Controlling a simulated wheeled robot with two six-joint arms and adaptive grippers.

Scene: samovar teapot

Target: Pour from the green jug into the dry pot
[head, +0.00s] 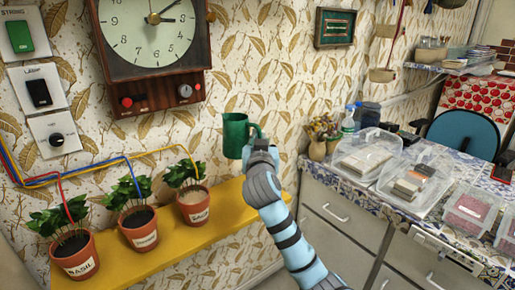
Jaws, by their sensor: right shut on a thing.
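The green jug (236,137) is held in the air in front of the wallpaper, roughly upright, with its handle toward my gripper. My right gripper (257,143) is shut on it at the handle side; the fingertips are partly hidden by the wrist. Three potted plants stand on the yellow shelf. The right pot (195,212) has pale, dry-looking soil, and the jug is above and to the right of it. The middle pot (140,238) and the left pot (77,266) have dark soil. My left gripper is not in view.
The yellow shelf (240,211) runs along the wall, bare to the right of the pots. Coloured tubes (90,170) run down to the plants. A clock (150,35) hangs above. At right, a counter holds clear boxes (365,152) and bottles.

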